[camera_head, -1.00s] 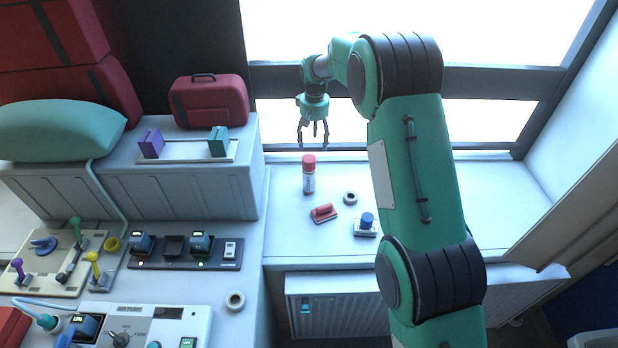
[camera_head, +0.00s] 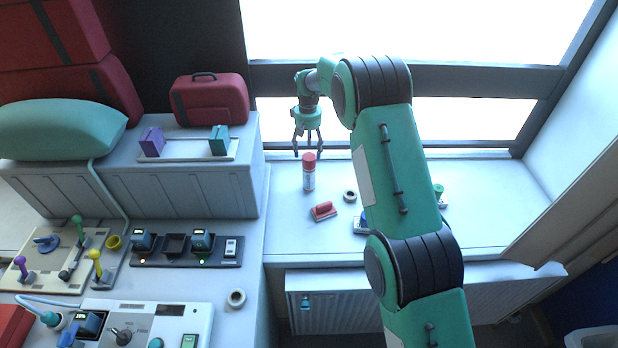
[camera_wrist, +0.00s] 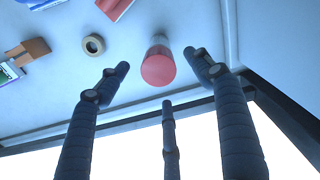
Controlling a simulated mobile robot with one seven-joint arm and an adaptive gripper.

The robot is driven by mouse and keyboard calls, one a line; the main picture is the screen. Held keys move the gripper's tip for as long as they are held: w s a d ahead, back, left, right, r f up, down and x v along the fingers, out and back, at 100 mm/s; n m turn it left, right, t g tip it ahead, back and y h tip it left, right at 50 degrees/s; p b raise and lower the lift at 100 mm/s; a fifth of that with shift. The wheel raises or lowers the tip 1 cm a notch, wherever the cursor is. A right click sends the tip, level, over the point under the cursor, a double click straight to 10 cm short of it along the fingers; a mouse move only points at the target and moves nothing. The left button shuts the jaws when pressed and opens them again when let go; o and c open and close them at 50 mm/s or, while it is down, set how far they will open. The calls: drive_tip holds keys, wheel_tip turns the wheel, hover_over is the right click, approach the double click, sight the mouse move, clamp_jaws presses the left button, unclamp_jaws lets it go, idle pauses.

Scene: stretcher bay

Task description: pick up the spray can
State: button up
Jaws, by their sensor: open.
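The spray can (camera_head: 309,176) stands upright on the white counter below the window, with a red cap and a white and red body. My gripper (camera_head: 308,152) hangs fingers-down just above the can in the head view, its fingers spread. In the wrist view the can's red cap (camera_wrist: 158,69) shows end-on between the tips of my open fingers (camera_wrist: 160,80). No finger visibly touches the can, and its lower body is mostly hidden behind the cap there.
A white cabinet with a red case (camera_head: 209,101) stands left.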

sight(308, 157)
wheel_tip(308, 157, down, 8)
drive_tip(key=shift+r+p, duration=0.15)
drive_tip(key=shift+p, duration=0.15)
idle(0.4)
drive_tip(key=shift+w+d+f+p, duration=0.1)
drive_tip(key=shift+f+p, duration=0.1)
drive_tip(key=shift+f, duration=0.6)
drive_tip(key=shift+w+d+f+p, duration=0.1)
drive_tip(key=shift+f+p, duration=0.1)
drive_tip(key=shift+f, duration=1.65)
drive_tip(key=shift+r, duration=0.1)
drive_tip(key=c, duration=1.6)
drive_tip(key=shift+o, duration=0.2)
